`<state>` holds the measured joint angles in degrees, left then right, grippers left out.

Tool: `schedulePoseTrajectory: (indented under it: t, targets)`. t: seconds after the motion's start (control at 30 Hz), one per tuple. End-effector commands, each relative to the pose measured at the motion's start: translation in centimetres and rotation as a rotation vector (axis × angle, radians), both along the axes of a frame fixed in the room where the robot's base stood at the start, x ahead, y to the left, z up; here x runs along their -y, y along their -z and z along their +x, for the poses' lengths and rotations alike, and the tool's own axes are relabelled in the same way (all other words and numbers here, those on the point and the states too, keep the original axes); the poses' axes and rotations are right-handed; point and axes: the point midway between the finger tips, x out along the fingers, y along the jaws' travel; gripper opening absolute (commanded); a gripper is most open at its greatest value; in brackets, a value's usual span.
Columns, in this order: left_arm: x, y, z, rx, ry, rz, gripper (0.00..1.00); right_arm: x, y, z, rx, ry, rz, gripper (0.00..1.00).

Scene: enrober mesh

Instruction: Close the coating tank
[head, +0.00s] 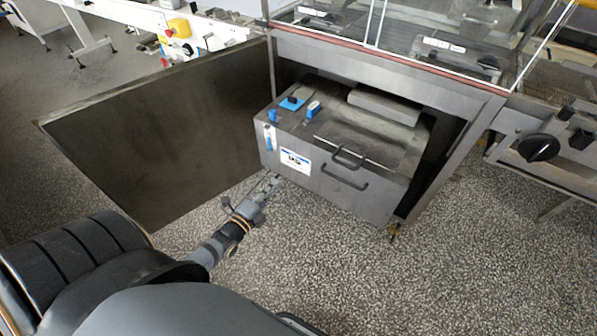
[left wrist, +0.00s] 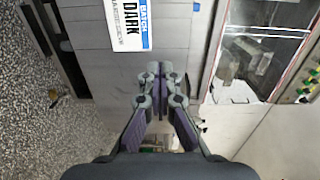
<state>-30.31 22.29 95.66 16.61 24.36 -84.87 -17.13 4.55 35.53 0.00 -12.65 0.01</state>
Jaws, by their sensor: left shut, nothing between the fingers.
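The coating tank (head: 330,198) is a grey steel box with a label reading DARK (head: 293,161). It stands partly out of the open cabinet bay. Its top panel (head: 365,139) lies flat, with one dark handle (head: 350,156) at its front edge and another (head: 343,178) on the front face. My left gripper (head: 269,184) is shut and empty by the lower left of the front face; contact cannot be told. In the left wrist view the gripper (left wrist: 154,70) points at grey metal beside the label (left wrist: 130,24). My right gripper is not in view.
A large dark cabinet door (head: 160,135) stands open to the left of the tank. A glass-sided machine (head: 400,40) is above the bay. A black knob (head: 538,148) sits at the right. The speckled floor (head: 460,240) is clear in front and right.

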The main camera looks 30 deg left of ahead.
Motion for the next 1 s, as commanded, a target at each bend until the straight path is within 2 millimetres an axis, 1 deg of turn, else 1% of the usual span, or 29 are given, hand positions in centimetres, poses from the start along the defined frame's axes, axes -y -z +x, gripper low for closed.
schedulePoseTrajectory:
  t: [0.03,0.1,0.17,0.27,0.37,0.7,0.73,0.8,0.83,1.0]
  targets:
    - [0.1,-0.3,0.1,0.014,0.004,0.013,0.00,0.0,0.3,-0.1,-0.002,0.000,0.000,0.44]
    - [0.2,-0.7,0.1,0.020,0.006,0.019,0.00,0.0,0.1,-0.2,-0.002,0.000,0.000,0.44]
    - [0.2,-0.7,0.3,0.020,0.005,0.019,0.00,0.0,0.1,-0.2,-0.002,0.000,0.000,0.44]
    - [0.3,-0.6,1.2,0.019,0.005,0.018,0.00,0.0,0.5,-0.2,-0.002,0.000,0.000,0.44]
    - [0.4,-0.5,3.0,0.021,0.004,0.017,0.00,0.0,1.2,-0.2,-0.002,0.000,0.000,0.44]
    - [0.9,-0.3,10.3,0.019,0.003,0.017,0.00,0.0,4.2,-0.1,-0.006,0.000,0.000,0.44]
    - [1.0,-0.4,10.9,0.018,0.003,0.016,0.00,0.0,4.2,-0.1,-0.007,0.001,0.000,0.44]
    - [1.1,-0.5,12.0,0.018,0.004,0.017,0.00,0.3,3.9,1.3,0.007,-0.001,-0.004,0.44]
    - [1.1,-0.5,12.4,0.017,0.003,0.016,0.00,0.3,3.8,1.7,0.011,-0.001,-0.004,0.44]
    - [1.2,-0.7,13.8,0.014,0.004,0.016,0.00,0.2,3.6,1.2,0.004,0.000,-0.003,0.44]
